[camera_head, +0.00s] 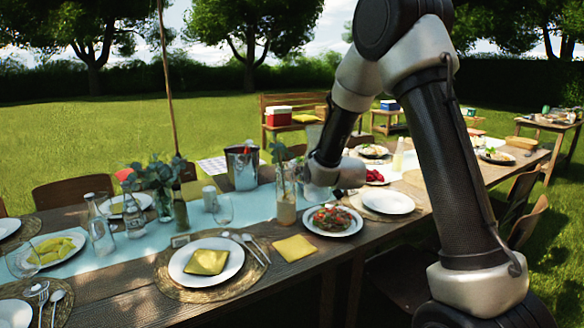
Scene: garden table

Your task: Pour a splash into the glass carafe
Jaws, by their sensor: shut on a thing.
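My gripper (298,178) is at the middle of the table, beside a tall clear glass vessel (286,211) with a cloudy pale drink low in it. The gripper is shut, apparently on this vessel, but its fingertips are small and partly hidden. The vessel looks upright, and I cannot tell whether its base touches the table. A clear glass bottle or carafe (101,236) stands on the blue runner at left. A second clear bottle (134,218) stands right of it. I cannot tell for sure which vessel is the glass carafe.
A metal ice bucket (242,168), a vase of greenery (162,200), a dark bottle (181,216) and a stemless glass (223,211) stand between. A plate with a yellow napkin (206,260) is in front. A food plate (333,222) and an empty plate (388,203) lie at right.

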